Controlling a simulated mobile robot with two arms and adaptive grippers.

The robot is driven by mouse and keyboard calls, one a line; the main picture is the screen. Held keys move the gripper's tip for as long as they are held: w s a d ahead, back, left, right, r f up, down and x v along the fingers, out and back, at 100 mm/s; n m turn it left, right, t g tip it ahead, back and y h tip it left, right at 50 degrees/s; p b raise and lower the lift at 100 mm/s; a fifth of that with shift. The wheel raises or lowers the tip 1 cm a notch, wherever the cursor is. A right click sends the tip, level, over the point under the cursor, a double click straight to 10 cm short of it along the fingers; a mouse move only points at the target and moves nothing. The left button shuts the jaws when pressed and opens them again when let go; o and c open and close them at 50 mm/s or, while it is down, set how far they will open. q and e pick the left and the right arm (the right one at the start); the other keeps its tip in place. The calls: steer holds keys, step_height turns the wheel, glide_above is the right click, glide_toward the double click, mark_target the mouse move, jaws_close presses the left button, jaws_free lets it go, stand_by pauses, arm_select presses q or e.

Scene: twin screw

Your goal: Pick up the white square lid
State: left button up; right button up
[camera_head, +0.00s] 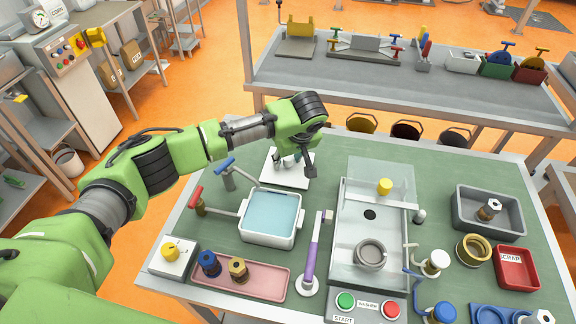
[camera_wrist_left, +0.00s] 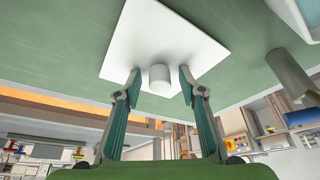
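The white square lid (camera_head: 272,175) lies on the green table behind the blue-filled basin, partly hidden by my left arm. In the left wrist view the lid (camera_wrist_left: 165,35) shows as a flat white square with a short round white knob (camera_wrist_left: 159,78). My left gripper (camera_head: 290,160) is over the lid. In the left wrist view its fingers (camera_wrist_left: 161,84) are open, one on each side of the knob, with visible gaps between them and it. My right gripper is not in view.
The basin (camera_head: 271,238) with blue liquid stands just in front of the lid, with a blue-handled tap (camera_head: 226,166) at its left. A grey machine with a clear cover (camera_head: 378,178) stands to the right. A pink tray (camera_head: 238,279) lies in front.

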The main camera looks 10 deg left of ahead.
arm_select(q)
jaws_close()
